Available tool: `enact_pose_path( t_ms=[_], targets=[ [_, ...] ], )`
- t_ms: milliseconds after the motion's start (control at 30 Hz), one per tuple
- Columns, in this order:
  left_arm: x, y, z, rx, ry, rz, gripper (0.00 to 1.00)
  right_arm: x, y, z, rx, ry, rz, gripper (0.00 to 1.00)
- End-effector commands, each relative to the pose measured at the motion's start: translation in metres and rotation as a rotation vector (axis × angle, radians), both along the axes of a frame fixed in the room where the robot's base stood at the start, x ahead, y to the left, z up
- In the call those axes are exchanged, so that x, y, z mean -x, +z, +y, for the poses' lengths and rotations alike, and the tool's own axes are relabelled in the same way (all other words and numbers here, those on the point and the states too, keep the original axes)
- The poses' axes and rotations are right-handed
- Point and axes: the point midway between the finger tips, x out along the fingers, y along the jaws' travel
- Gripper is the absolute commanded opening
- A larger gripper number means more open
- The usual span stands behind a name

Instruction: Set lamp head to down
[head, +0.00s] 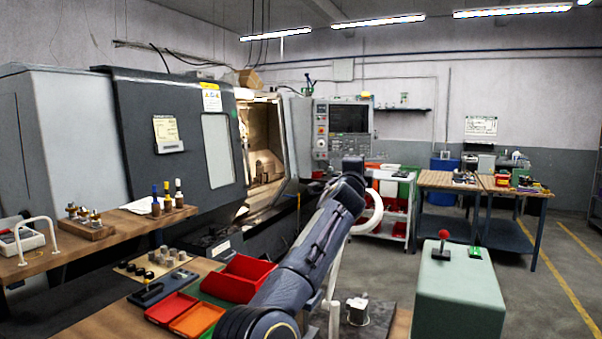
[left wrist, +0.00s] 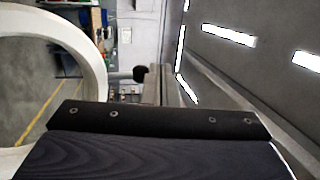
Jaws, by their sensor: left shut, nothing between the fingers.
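A white ring-shaped part, which looks like the lamp head (head: 376,215), shows just right of my left forearm in the head view, partly hidden by it. In the left wrist view the white ring (left wrist: 94,70) fills the left side, close to my gripper and cut by the frame edge. A white post (head: 334,318) stands below it. My left gripper (head: 352,165) is at the far end of the raised arm, shut and empty. Its dark body (left wrist: 155,122) spans the lower wrist view. I cannot tell whether it touches the ring. My right gripper is out of view.
A lathe (head: 180,130) with an open doorway stands behind. Red bins (head: 240,280) and an orange tray (head: 197,319) lie on the bench at left. A green-grey cabinet (head: 458,300) with a red-knobbed lever stands at right. Floor is free beyond it.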

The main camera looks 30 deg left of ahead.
Motion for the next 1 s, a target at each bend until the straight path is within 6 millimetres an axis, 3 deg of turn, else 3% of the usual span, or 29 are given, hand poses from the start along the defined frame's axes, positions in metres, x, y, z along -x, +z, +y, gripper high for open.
enact_pose_path(
  t_ms=[500,1000],
  targets=[
    [-0.059,-0.037,0.003,-0.001,-0.002,0.000,0.00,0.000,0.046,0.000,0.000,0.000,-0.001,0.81],
    [-0.068,-0.049,0.003,-0.001,-0.004,-0.001,0.00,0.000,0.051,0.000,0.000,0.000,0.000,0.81]
  ],
)
